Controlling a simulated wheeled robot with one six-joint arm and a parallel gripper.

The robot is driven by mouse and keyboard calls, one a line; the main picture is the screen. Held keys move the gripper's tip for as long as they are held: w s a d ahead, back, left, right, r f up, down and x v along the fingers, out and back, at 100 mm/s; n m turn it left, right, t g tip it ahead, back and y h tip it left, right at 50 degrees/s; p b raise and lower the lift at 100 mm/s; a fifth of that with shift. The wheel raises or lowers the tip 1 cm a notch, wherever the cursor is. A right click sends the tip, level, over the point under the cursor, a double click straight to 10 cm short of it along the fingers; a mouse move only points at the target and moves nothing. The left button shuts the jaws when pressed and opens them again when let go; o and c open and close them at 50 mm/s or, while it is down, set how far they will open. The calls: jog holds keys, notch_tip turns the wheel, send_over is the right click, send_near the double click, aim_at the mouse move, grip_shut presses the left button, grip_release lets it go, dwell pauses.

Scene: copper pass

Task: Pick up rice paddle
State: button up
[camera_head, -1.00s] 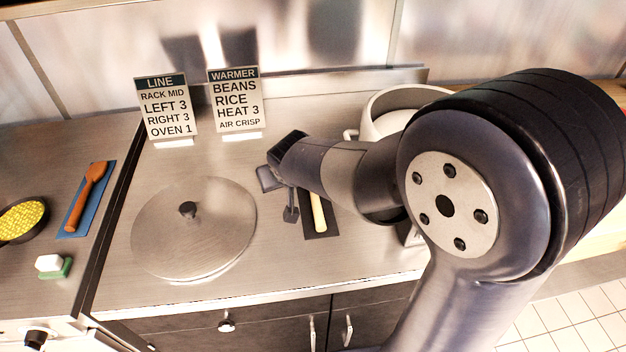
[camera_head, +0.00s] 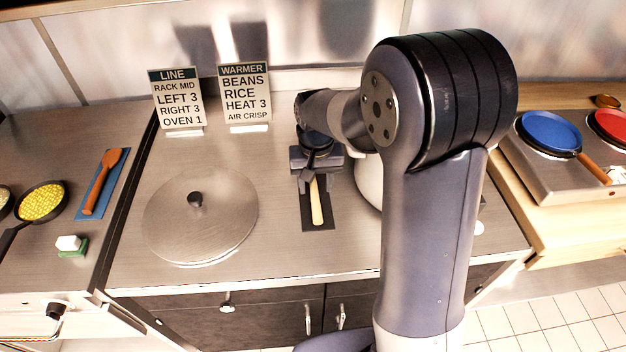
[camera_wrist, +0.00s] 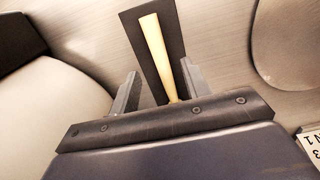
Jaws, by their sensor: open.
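The rice paddle (camera_head: 316,203) lies on a dark rectangular mat (camera_head: 319,224) on the steel counter. Its pale handle points toward the counter's front edge. Its other end is hidden under my gripper. My gripper (camera_head: 313,178) is open above the mat, over the far part of the paddle. In the wrist view the pale handle (camera_wrist: 156,50) runs between the two spread fingers of my gripper (camera_wrist: 158,92), on the dark mat (camera_wrist: 138,42). I cannot tell how high the fingers are above the paddle.
A large round lid (camera_head: 200,222) with a knob lies left of the mat. A pale round pot (camera_head: 369,182) stands close on the right, partly behind my arm. Two signs (camera_head: 176,100) (camera_head: 245,95) stand at the back.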

aim_at(316, 201)
jog(key=shift+f+p, duration=0.75)
jog(key=shift+f, duration=2.35)
grip_shut()
